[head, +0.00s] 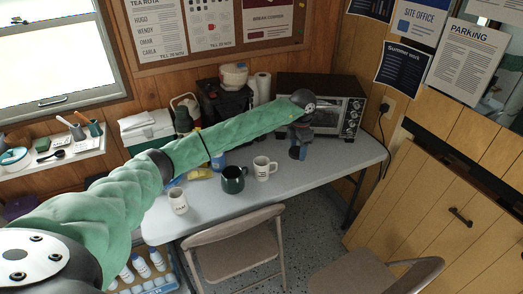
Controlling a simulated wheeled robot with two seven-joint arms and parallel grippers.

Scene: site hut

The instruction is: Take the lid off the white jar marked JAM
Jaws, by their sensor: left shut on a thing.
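My left arm reaches across the grey table (225,215) to its right part. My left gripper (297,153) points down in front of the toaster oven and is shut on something. What it holds is too small and too hidden to make out. I cannot pick out the white jar marked JAM or its lid; the gripper or my green-sleeved arm may cover them.
A white mug (264,168), a dark green mug (233,180) and another white mug (178,201) stand near the table's front. The toaster oven (345,112) stands at the back right. Folding chairs (236,248) are in front. The table's right end is clear.

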